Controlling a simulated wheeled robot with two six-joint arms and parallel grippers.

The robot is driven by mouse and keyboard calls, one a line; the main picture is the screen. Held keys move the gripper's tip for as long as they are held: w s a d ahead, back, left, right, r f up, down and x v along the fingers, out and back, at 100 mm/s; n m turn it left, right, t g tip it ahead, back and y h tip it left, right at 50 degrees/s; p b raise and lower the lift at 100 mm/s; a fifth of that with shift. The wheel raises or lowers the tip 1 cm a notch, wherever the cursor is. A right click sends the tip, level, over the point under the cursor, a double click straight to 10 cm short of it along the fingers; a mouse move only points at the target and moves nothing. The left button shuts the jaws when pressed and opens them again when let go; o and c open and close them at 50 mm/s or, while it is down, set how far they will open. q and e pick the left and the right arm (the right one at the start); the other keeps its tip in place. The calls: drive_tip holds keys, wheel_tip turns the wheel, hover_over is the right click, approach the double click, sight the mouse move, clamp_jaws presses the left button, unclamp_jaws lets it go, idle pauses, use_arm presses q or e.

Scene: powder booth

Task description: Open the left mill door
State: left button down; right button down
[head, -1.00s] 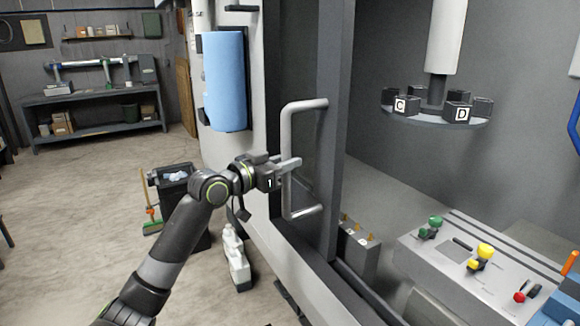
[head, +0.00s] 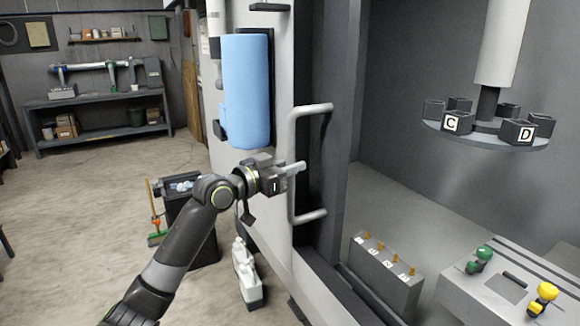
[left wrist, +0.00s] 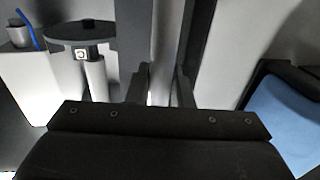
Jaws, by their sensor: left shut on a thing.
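The left mill door (head: 341,130) is a dark grey panel in the middle of the head view. It stands to the left of a wide opening into the mill. Its pale, upright bar handle (head: 292,190) is on its face. My left gripper (head: 292,168) is shut on the handle at about mid-height, its fingers across the bar. In the left wrist view the two fingers (left wrist: 158,88) close around a pale upright bar, partly hidden by the gripper body. My right gripper is in neither view.
A blue roll (head: 247,92) hangs on the mill's front, left of the handle. A black bin (head: 190,225) and white jugs (head: 246,270) stand on the floor. Inside are a tool carousel (head: 485,135), a grey block with pegs (head: 385,280) and a table with knobs (head: 510,290).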

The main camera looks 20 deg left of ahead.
use_arm(q)
drive_tip(key=c, duration=1.3)
unclamp_jaws()
drive_tip(key=shift+d, duration=0.1)
drive_tip(key=shift+c, duration=0.2)
drive_tip(key=p+v, duration=0.7)
drive_tip(key=v, duration=1)
drive_tip(key=shift+s, duration=0.3)
